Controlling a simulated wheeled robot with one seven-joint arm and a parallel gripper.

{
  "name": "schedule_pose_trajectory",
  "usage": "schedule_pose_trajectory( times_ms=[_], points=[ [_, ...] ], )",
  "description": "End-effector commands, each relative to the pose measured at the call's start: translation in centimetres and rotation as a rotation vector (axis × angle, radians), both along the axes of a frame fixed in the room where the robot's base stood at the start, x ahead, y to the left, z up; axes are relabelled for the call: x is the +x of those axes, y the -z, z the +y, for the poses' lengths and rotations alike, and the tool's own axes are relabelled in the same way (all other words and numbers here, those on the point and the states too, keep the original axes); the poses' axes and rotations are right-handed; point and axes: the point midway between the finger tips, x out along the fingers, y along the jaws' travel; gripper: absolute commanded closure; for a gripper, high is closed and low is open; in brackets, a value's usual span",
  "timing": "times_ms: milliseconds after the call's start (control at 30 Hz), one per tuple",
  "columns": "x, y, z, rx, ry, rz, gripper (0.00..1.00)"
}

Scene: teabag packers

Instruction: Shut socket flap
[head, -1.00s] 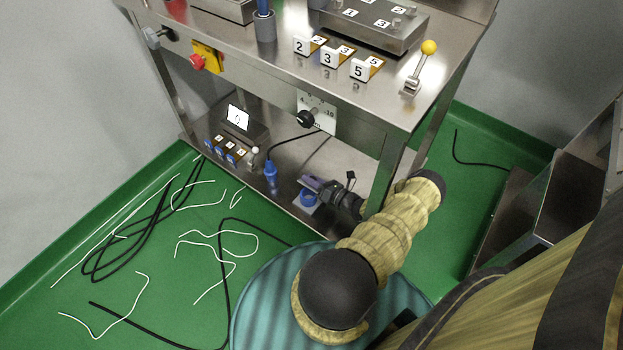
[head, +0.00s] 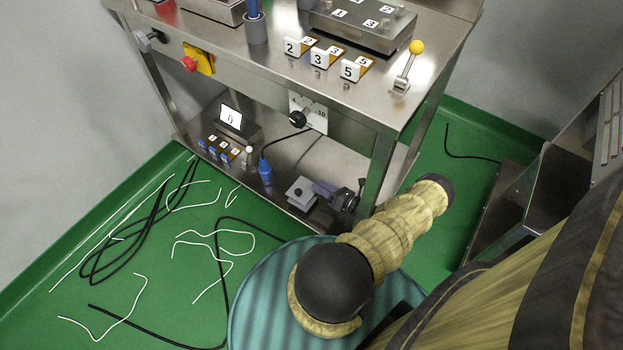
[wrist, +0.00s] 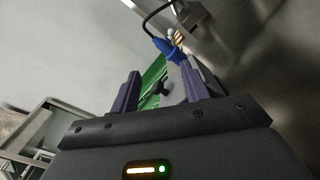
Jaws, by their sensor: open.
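The socket flap (head: 300,193) is a grey plate with a dark knob, low at the front of the lower shelf in the head view. It lies down over the socket, and no blue socket face shows. Whether it is fully flush I cannot tell. In the wrist view the flap (wrist: 175,92) and its dark knob show beyond and between the fingers. My gripper (head: 322,188) is just right of the flap, open, its purple fingers pointing at it. In the wrist view my gripper (wrist: 161,92) has nothing between its fingers. Contact with the flap is unclear.
A small box with a white display (head: 231,117) stands on the lower shelf (head: 290,152). A table leg (head: 382,165) rises close to my gripper. Cables lie on the green floor.

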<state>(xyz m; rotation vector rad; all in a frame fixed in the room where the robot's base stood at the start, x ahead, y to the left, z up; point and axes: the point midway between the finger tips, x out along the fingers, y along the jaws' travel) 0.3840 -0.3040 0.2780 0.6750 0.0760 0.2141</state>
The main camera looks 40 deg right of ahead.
Motion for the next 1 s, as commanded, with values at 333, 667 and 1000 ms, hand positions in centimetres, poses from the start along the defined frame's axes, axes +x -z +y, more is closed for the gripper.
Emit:
schedule_pose_trajectory(
  times_ms=[333,667,1000],
  points=[
    [-4.6,0.0,-1.0,0.0,-0.001,0.001,0.54],
    [-4.7,0.1,-1.0,0.001,-0.001,0.001,0.54],
    [-4.6,-0.1,-0.9,-0.007,-0.013,0.006,0.54]
  ],
)
